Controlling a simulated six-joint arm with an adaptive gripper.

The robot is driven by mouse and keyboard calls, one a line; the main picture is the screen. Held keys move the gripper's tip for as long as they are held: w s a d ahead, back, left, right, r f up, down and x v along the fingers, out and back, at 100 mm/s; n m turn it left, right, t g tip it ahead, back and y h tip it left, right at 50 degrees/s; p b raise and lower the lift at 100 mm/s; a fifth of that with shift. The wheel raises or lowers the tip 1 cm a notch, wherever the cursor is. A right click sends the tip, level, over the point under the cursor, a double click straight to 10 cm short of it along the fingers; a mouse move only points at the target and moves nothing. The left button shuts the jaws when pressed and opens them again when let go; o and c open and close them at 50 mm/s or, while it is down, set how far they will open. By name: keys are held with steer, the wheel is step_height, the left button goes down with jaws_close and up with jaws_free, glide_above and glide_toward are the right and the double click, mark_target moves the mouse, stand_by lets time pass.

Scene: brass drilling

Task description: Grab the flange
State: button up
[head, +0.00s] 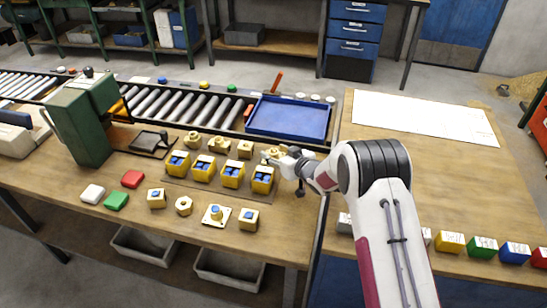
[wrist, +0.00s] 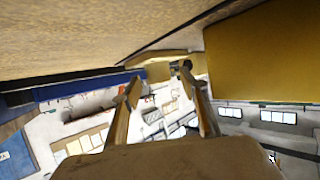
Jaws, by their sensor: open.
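Several brass-coloured parts lie on the wooden bench in the head view. A pale square plate with a round boss and a blue spot (head: 215,214) lies in the front row and looks like a flange. A row of brass parts stands behind the yellow bins; the rightmost brass part (head: 270,153) is beside my gripper (head: 279,157) and partly hidden by it. Which part is the flange is not certain. In the wrist view my gripper (wrist: 162,88) is open, its two fingers apart. A brass-coloured part (wrist: 160,70) shows beyond the fingertips; contact cannot be told.
Yellow bins with blue contents (head: 232,175) stand just in front of my gripper; a large yellow surface (wrist: 262,58) fills the right of the wrist view. A blue tray (head: 290,119) lies behind. A green machine (head: 82,125) stands at left. The right bench's middle is clear.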

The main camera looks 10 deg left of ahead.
mark_target(276, 153)
jaws_close()
steer(key=shift+r, duration=0.15)
step_height(276, 153, up, 10)
stand_by(0.9)
stand_by(0.5)
